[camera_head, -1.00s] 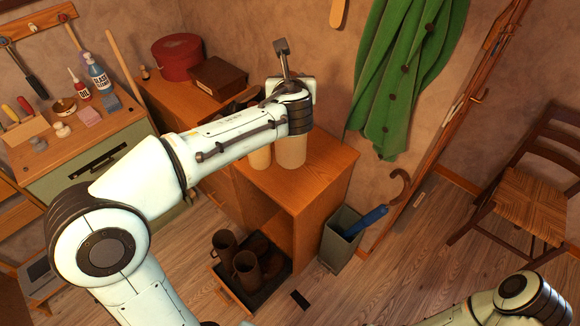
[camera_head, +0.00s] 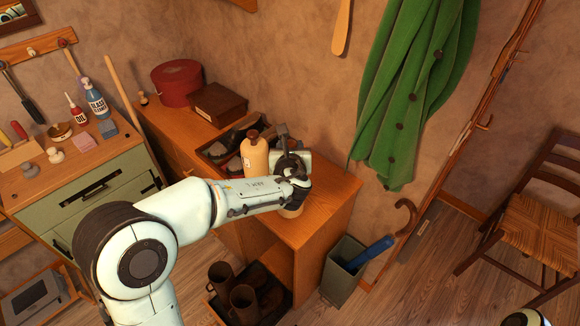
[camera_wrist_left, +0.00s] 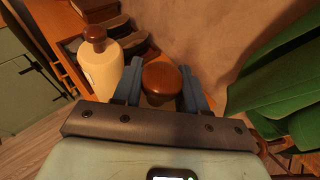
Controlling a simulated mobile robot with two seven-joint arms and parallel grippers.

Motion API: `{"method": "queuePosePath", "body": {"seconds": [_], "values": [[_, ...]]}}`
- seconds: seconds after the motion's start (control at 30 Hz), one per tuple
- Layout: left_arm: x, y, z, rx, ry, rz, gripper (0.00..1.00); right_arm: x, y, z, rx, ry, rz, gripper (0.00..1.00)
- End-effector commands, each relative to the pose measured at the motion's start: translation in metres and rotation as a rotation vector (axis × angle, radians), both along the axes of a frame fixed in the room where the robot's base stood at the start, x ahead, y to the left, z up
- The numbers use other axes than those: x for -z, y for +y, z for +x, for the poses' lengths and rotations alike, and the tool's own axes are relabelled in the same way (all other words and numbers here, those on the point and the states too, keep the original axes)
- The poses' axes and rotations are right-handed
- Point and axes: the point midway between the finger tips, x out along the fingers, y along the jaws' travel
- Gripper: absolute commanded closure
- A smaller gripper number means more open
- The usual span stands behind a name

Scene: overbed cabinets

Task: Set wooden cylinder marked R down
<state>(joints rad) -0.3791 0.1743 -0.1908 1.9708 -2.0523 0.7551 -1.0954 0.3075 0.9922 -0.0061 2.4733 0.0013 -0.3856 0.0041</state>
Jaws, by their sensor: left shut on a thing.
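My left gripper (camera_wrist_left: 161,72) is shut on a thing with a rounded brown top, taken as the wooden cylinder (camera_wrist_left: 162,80). In the head view, my wrist covers most of it. A pale lower part (camera_head: 291,212) shows just under the wrist, at the cabinet top; I cannot tell whether it touches. No R mark shows on the held thing. A similar cream bottle-shaped piece with a brown top (camera_head: 254,155) stands upright to its left, with a small unreadable mark. It also shows left of the fingers in the left wrist view (camera_wrist_left: 100,68). My right gripper is out of view.
The wooden cabinet top (camera_head: 325,205) is clear toward its right front. A tray of dark shoes (camera_head: 222,150), a brown box (camera_head: 217,104) and a red round box (camera_head: 178,87) lie behind. A green coat (camera_head: 405,90) hangs at the right. A grey bin (camera_head: 342,270) stands below.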

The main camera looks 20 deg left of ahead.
Motion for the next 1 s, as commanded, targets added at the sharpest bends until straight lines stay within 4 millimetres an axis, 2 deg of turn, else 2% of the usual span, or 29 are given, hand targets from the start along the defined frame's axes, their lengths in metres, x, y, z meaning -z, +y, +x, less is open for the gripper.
{"method": "queuePosePath", "body": {"seconds": [0.03,0.17,0.43,0.9,0.93,1.0], "values": [[0.007,0.000,0.000,-0.002,0.001,0.001,1.00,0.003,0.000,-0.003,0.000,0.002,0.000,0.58],[0.014,0.001,0.001,-0.002,-0.002,0.001,1.00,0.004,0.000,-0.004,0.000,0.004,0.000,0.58],[0.052,0.001,0.001,-0.003,-0.001,0.002,1.00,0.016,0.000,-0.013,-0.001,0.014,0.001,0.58],[0.057,0.001,0.001,-0.002,-0.004,0.000,1.00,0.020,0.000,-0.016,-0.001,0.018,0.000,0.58],[0.058,0.001,0.001,-0.002,-0.003,0.000,0.55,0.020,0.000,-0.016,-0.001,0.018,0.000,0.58],[0.057,0.001,0.001,-0.002,-0.003,0.000,0.33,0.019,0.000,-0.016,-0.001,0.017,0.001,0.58]]}}
